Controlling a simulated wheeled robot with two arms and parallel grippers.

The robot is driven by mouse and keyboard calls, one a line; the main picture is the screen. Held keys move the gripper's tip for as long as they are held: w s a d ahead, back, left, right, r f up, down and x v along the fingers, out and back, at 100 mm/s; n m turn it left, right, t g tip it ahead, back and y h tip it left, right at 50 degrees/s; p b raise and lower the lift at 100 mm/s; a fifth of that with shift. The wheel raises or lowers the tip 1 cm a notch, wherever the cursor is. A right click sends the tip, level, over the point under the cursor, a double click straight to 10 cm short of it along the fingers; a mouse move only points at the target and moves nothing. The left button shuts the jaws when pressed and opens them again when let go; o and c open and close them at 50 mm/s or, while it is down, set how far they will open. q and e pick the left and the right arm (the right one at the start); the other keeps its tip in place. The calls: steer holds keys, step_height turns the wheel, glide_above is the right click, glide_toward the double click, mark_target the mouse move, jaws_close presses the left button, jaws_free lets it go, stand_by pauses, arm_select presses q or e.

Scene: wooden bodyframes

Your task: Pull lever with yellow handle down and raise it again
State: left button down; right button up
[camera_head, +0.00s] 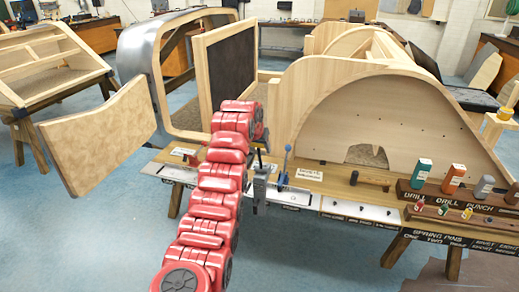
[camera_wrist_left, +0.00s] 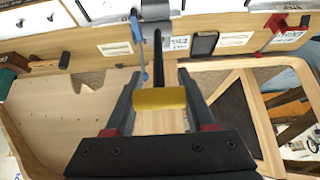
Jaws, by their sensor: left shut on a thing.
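The yellow handle (camera_wrist_left: 158,98) lies crosswise between the two fingers of my left gripper (camera_wrist_left: 159,86) in the left wrist view, and the gripper is shut on it. A dark lever rod (camera_wrist_left: 157,60) runs from the handle to a grey bracket (camera_wrist_left: 157,10) on the bench edge. In the head view the grey bracket (camera_head: 260,188) stands on the bench front, just right of my red left arm. My left arm hides the yellow handle and most of the left gripper there. My right gripper is in neither view.
A blue lever (camera_head: 285,168) stands close to the right of the bracket. A red lever (camera_wrist_left: 270,36) shows in the left wrist view. A wooden arched bodyframe (camera_head: 395,110) rises behind the bench edge. Coloured bottles (camera_head: 421,173) stand in a rack at right.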

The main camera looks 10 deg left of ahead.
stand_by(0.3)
arm_select(q)
steer(key=c, duration=0.7)
jaws_free()
steer(key=o, duration=0.5)
steer(key=shift+w+f, duration=0.1)
steer(key=shift+w, duration=0.05)
steer(key=shift+c, duration=0.2)
steer(key=v, duration=1.7)
